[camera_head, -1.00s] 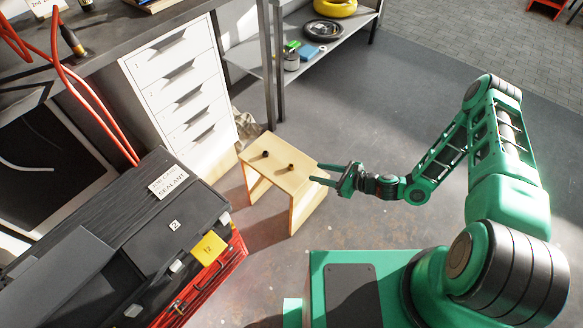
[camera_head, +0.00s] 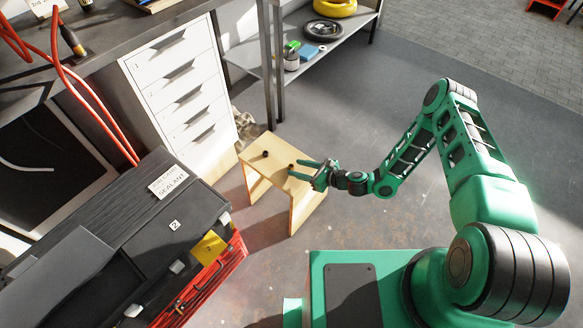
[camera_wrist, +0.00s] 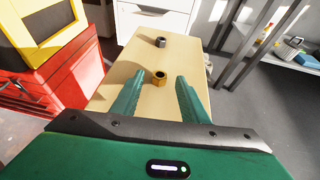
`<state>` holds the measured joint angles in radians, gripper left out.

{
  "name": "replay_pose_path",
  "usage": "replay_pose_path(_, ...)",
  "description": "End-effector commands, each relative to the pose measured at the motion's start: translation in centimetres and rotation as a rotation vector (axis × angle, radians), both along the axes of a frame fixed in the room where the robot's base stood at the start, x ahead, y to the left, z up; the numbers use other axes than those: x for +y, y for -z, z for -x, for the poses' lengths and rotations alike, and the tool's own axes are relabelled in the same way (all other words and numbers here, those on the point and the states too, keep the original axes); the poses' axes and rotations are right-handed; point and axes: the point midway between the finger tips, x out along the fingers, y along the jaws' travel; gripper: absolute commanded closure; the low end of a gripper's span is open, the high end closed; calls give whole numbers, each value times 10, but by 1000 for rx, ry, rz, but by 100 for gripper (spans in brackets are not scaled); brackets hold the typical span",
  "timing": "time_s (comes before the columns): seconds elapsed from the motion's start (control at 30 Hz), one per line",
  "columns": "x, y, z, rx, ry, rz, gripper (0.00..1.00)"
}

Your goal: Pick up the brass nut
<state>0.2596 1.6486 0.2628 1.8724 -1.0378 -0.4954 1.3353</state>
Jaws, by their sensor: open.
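The brass nut (camera_wrist: 159,78) lies on the wooden stool (camera_wrist: 118,75) and looks golden in the wrist view, just ahead of and between the two fingers. In the head view the nearer nut (camera_head: 291,166) is a small dark spot close to the fingertips. A second, dark grey nut (camera_wrist: 161,42) lies farther off on the same stool top; it also shows in the head view (camera_head: 265,154). My gripper (camera_head: 299,170) is open and empty, its green fingers (camera_wrist: 158,88) reaching over the stool from the right in the head view. I cannot tell its exact height above the wood.
A red and black toolbox (camera_head: 180,224) stands left of the stool. A white drawer cabinet (camera_head: 180,90) is behind it. A shelf rack (camera_head: 278,88) stands farther back.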

Motion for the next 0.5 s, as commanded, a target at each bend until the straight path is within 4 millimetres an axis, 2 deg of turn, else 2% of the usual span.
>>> replay_pose_path(0.13,10,6,-7,0,0,1,59)
replay_pose_path(0.4,12,7,-8,1,1,2,59)
replay_pose_path(0.5,12,7,-8,0,1,2,83)
